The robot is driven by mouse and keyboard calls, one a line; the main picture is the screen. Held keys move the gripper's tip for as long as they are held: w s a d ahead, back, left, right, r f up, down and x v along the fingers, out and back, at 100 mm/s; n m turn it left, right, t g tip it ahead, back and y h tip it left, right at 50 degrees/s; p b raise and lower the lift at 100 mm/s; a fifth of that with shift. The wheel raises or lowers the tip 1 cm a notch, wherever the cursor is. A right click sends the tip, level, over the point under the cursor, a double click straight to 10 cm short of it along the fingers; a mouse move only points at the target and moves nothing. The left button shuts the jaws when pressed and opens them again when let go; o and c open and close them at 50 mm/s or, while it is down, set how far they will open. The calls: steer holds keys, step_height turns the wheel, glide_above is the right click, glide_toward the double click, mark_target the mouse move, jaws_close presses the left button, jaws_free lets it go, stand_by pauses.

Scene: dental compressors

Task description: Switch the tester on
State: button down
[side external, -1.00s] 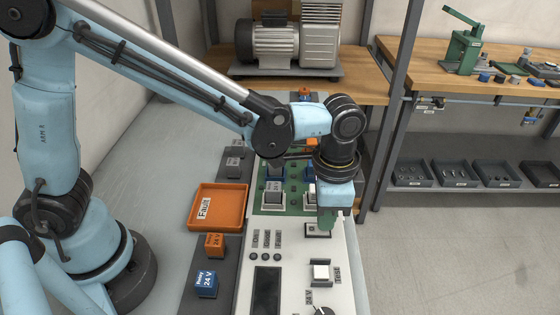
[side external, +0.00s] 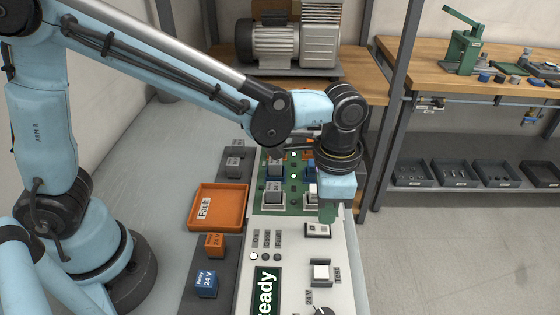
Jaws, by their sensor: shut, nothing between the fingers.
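The tester is a pale panel (side external: 340,250) in the lower middle. Its display (side external: 266,291) is lit green and reads "Ready", partly cut off by the picture's edge. The leftmost of three small lamps (side external: 253,257) glows white; the other two are dark. A small switch (side external: 318,230) sits in a dark frame near the panel's far end. My gripper (side external: 328,214) is shut and empty, pointing down just above and behind this switch, apparently clear of it. A white square button (side external: 321,271) marked "Test" and a dark knob (side external: 322,311) are nearer the front.
A green circuit board (side external: 285,200) with relays and lit spots lies behind the panel, partly hidden by my arm. An orange "Faulty"-like labelled tray (side external: 218,207) is to the left. Orange (side external: 214,245) and blue (side external: 206,284) 24 V relays stand on a dark strip. A compressor (side external: 290,40) stands behind.

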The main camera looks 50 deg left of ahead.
mark_target(324, 228)
steer(key=shift+r, duration=2.3)
